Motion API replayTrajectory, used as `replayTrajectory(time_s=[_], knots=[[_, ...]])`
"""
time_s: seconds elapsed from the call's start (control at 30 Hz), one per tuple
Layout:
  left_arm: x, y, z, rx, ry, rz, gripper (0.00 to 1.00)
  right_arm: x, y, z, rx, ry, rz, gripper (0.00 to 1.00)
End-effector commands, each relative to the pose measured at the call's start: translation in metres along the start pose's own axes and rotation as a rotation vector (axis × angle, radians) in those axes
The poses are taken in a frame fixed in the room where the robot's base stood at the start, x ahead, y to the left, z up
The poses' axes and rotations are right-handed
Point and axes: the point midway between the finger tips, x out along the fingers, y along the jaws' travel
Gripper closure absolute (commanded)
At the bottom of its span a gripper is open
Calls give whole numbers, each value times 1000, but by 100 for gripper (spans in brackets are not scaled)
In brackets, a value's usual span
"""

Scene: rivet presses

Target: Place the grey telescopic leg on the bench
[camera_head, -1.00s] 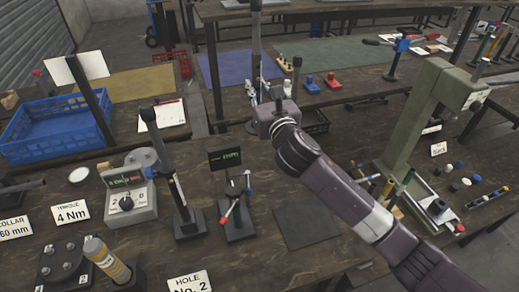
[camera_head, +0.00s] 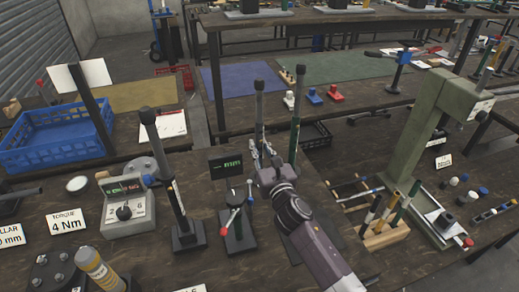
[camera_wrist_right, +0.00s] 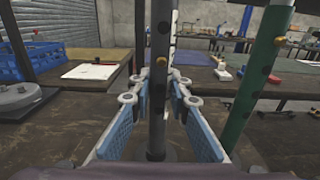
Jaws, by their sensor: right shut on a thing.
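The grey telescopic leg (camera_head: 259,108) stands nearly upright in my right gripper (camera_head: 264,160), which is shut on it. In the right wrist view the grey leg (camera_wrist_right: 159,75) runs between the blue finger pads of this gripper (camera_wrist_right: 160,95), with a small brass-coloured knob on its side. Its foot is hard to make out, so I cannot tell whether it touches the bench (camera_head: 330,240). A dark green pole (camera_head: 294,138) rises just right of the gripper, its lower end hidden in the head view. My left gripper is not in view.
A dark post on a base (camera_head: 183,212) and a small display (camera_head: 226,164) stand left of the gripper. Further left are a torque tester (camera_head: 128,205) and a blue crate (camera_head: 58,150). At right are a wooden rack (camera_head: 388,235) and a green press (camera_head: 425,130).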

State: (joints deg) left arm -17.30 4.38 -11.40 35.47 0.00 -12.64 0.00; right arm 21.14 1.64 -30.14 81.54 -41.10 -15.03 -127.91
Motion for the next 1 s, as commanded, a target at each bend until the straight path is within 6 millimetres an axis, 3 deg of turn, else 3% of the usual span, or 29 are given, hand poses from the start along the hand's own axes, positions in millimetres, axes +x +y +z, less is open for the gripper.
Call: replayTrajectory(time_s=[0.37, 0.4, 0.53, 0.9, 1.0], knots=[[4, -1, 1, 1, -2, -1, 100, 0, 0, -3, -1, -4, 1, 100], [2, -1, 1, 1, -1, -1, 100, 0, 0, -3, 0, -1, 0, 79], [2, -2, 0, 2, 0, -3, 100, 0, 0, -3, 0, -1, 0, 66], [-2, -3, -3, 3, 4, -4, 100, -1, 0, 3, 0, -1, 0, 66], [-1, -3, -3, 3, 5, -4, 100, -12, -1, 1, -1, -1, 0, 66]])
